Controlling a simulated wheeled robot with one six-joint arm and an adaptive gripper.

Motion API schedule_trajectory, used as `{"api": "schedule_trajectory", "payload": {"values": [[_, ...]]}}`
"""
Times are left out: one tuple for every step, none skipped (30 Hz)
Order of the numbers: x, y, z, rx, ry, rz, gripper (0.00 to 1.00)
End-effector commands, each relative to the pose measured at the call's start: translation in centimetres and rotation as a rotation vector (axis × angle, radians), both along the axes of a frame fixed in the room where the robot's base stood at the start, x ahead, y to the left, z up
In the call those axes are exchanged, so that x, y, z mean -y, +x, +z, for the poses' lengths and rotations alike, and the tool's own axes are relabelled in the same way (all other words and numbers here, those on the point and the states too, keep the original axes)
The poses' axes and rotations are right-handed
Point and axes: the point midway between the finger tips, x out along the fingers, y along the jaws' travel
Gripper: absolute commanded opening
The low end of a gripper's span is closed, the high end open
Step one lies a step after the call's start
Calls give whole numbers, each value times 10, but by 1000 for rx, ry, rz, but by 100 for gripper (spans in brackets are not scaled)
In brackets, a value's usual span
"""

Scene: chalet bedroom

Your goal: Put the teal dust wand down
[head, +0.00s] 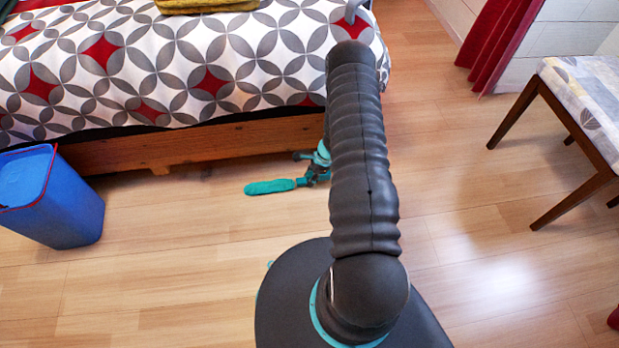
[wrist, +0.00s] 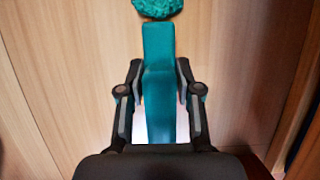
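The teal dust wand (head: 270,187) shows in the head view low over the floor in front of the bed, pointing left from my gripper (head: 318,172). I cannot tell whether it touches the floor. In the wrist view, the flat teal handle of the wand (wrist: 158,50) runs between the two fingers of my gripper (wrist: 159,78), which press close on both sides of it. The wand's fluffy head (wrist: 157,7) is cut off at the top edge. My arm hides part of the gripper in the head view.
The bed (head: 130,60) with a patterned cover stands behind the wand, its wooden frame (head: 200,143) close by. A blue bin (head: 60,205) stands at the left. A chair (head: 590,105) stands at the right. The wooden floor (head: 160,270) is clear between bin and wand.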

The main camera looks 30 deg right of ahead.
Motion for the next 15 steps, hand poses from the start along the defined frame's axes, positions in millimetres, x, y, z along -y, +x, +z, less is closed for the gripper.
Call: {"api": "schedule_trajectory", "payload": {"values": [[0, 0, 0, 0, 0, 0, 50], [0, 0, 0, 0, 0, 0, 57], [0, 0, 0, 0, 0, 0, 58], [0, 0, 0, 0, 0, 0, 58], [0, 0, 0, 0, 0, 0, 58], [0, 0, 0, 0, 0, 0, 58], [0, 0, 0, 0, 0, 0, 58], [0, 0, 0, 0, 0, 0, 58], [0, 0, 0, 0, 0, 0, 58], [0, 0, 0, 0, 0, 0, 58], [0, 0, 1, 0, 0, 0, 58], [0, 0, 2, 0, 0, 0, 58], [0, 0, 3, 0, 0, 0, 58], [1, 0, 5, 1, 0, 0, 58], [2, 0, 8, 2, -1, -1, 58]]}}
